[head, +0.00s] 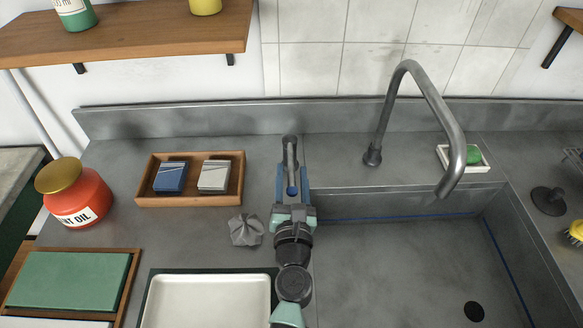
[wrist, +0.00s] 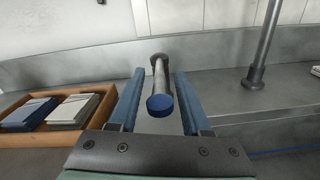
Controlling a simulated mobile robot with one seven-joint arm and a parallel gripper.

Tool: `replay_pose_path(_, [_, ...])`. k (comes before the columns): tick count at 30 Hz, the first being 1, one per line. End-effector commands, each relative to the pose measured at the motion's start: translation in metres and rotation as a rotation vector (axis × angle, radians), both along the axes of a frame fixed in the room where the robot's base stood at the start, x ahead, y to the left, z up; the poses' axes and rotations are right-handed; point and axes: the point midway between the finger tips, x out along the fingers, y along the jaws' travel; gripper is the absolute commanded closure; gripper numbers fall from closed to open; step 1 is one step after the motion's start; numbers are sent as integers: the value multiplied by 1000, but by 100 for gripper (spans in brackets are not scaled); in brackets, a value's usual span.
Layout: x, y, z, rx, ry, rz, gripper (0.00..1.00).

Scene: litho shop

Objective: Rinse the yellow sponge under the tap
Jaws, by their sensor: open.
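The tap (head: 383,117) is a grey curved pipe whose spout hangs over the sink; no water shows. Its upright pipe is also in the wrist view (wrist: 265,45). A grey lever with a blue end (wrist: 160,104) stands left of the tap, also seen in the head view (head: 290,150). My gripper (head: 291,190) is open at this lever. In the wrist view the blue end lies between my two fingers (wrist: 158,75), with gaps on both sides. A yellow item (head: 576,232) is cut off at the right edge; I cannot tell if it is the sponge.
The sink (head: 400,260) is empty, with a dark drain. A green block lies in a white dish (head: 443,154) behind it. A wooden tray (head: 198,200) with two blocks, a crumpled grey piece (head: 246,230), a red jar (head: 78,195) and a white tray (head: 205,283) stand left.

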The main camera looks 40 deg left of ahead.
Motion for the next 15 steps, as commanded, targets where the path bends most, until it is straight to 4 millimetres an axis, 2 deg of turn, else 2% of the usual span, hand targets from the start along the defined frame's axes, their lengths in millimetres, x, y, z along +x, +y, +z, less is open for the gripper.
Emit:
replay_pose_path(6, [13, 10, 0, 0, 0, 0, 52])
replay_pose_path(15, [15, 10, 0, -1, -1, 0, 52])
